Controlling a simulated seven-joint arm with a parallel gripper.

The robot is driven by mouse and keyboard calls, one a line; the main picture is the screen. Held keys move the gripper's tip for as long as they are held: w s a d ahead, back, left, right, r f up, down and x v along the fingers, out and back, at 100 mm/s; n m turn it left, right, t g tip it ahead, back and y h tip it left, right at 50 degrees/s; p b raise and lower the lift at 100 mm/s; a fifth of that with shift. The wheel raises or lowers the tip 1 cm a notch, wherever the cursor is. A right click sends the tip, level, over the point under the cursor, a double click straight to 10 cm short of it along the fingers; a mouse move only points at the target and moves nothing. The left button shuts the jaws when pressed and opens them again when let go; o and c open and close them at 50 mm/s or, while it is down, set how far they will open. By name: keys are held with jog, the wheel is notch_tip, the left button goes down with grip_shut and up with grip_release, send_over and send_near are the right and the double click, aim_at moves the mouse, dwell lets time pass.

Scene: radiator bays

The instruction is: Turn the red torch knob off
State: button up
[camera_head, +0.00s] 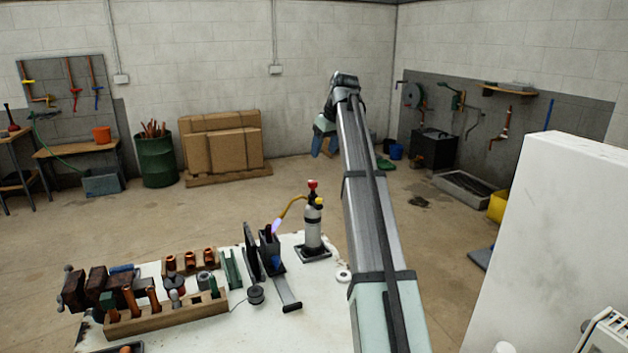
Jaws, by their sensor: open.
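The red torch knob (313,184) sits on top of a small pale gas cylinder (313,228) that stands upright on the white workbench (330,310). My arm stretches up and away, to the right of the cylinder. My gripper (325,150) is small and far off beyond the bench, above and behind the knob in the picture.
A dark upright stand (270,250) is close left of the cylinder, at the flame. A wooden rack (165,318) with copper fittings fills the bench's left. A white ring (343,276) lies right of the cylinder. A large white block (560,240) stands at right.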

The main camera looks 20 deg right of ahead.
aim_at(313, 182)
jog(key=x, duration=1.3)
jog(key=shift+w+f, duration=0.15)
jog(key=c, duration=1)
